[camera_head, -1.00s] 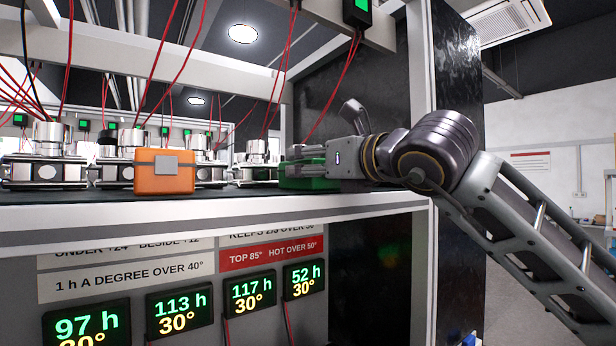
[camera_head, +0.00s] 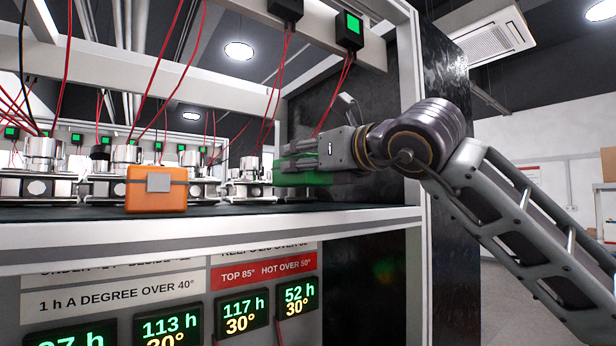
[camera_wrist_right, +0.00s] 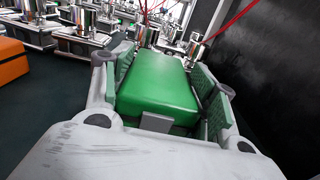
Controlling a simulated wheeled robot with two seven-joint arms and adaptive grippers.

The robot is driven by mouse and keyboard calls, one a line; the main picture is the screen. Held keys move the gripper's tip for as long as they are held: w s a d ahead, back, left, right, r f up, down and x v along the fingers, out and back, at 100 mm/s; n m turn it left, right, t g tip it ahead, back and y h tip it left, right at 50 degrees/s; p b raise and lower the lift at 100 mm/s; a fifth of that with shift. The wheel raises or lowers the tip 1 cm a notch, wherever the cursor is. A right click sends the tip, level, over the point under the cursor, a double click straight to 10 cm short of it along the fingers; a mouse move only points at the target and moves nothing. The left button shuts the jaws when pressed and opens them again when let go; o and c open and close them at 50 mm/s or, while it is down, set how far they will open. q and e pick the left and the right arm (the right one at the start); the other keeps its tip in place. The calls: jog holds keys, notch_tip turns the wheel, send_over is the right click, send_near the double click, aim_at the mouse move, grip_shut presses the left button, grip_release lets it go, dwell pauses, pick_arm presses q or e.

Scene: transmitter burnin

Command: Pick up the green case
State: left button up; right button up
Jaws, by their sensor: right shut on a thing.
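The green case (camera_wrist_right: 155,88) fills the middle of the right wrist view, between the two fingers of my right gripper (camera_wrist_right: 163,85). In the head view my right gripper (camera_head: 298,156) reaches in from the right, over the right end of the shelf. It is shut on the green case, which shows there as a blurred green patch (camera_head: 308,179) under and behind the fingers. The case appears slightly above the shelf surface, though the blur hides its lower edge. My left gripper is not in view.
An orange case (camera_head: 157,188) stands on the shelf (camera_head: 240,212) to the left. Several metal devices (camera_head: 248,180) with red wires stand around it. A dark side wall (camera_head: 375,100) is close on the right, and a beam (camera_head: 200,50) crosses above.

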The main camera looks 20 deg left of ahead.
notch_tip(320, 180, up, 5)
jog(key=shift+f, duration=0.2)
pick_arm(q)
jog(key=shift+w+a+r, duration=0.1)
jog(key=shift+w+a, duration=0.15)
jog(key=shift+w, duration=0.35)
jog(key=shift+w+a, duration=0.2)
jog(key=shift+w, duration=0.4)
pick_arm(e)
jog(key=shift+r, duration=0.85)
